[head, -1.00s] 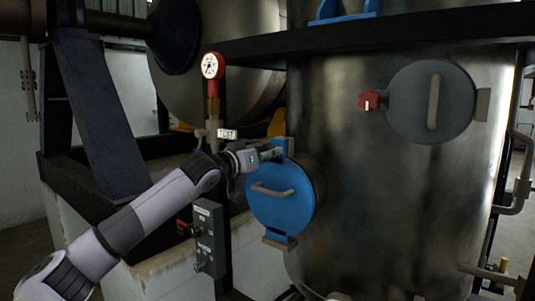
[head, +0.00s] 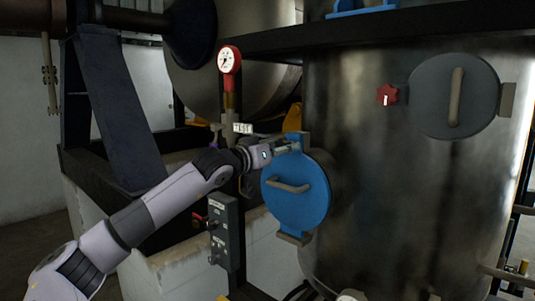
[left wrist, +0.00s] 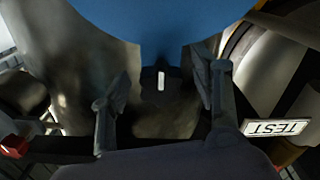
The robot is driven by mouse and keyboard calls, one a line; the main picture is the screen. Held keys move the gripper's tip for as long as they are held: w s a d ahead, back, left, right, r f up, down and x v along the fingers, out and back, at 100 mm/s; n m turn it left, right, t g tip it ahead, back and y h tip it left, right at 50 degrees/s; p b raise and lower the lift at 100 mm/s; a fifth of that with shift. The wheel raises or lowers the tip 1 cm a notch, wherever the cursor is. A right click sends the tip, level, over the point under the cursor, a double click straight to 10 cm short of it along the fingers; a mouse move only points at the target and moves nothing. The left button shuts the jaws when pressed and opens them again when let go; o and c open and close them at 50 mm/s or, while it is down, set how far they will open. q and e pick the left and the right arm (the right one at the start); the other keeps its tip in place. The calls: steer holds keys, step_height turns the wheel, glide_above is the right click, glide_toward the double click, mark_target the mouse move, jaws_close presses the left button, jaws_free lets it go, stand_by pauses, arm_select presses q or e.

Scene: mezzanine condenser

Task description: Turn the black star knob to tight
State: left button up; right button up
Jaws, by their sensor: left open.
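The black star knob (left wrist: 160,80) shows in the left wrist view as a dark knob with a white mark, at the edge of the blue round hatch (left wrist: 160,22). My left gripper (left wrist: 163,74) is open, one finger on each side of the knob, with visible gaps. I cannot tell whether the fingers reach fully around it in depth. In the head view my left gripper (head: 284,148) is at the upper left of the blue hatch (head: 297,205) and hides the knob. My right gripper is not in view.
A red star knob (head: 387,94) sits beside the grey round hatch (head: 454,100) on the metal tank (head: 380,190). A red gauge (head: 229,61), a TEST tag (head: 243,128) and a dark control box (head: 223,232) stand close to my left arm.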

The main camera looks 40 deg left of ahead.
arm_select(q)
steer(key=s, duration=1.1)
steer(key=shift+a, duration=0.4)
steer(key=shift+w, duration=0.1)
